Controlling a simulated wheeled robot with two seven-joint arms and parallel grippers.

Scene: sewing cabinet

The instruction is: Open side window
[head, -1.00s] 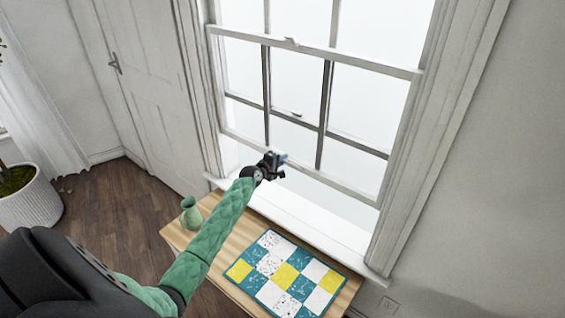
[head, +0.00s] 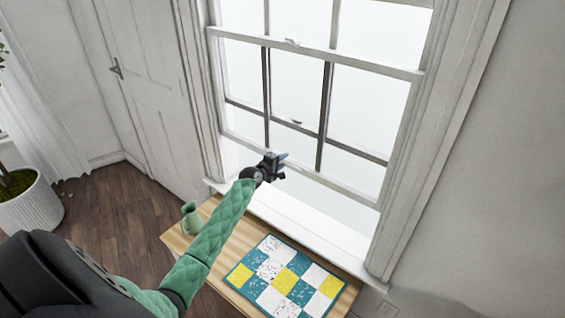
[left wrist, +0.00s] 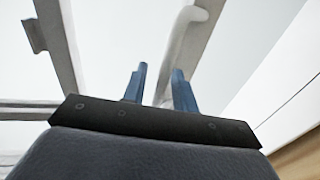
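The side window has white frames and dark glazing bars (head: 323,115). The bottom rail (head: 335,186) of its lower sash stands above the sill (head: 310,220), with a bright gap between them. My left gripper (head: 283,160) is at this rail, left of its middle. In the left wrist view the two blue fingers (left wrist: 158,88) are apart. A curved white handle (left wrist: 181,43) runs down behind them, its lower end showing between them. I cannot tell whether they touch it. My right gripper is not in view.
A wooden table top (head: 180,240) below the window carries a green jug (head: 191,217) and a patchwork mat (head: 286,282). A white door (head: 150,90) stands left, with a white plant pot (head: 32,208) farther left. A bare wall is right.

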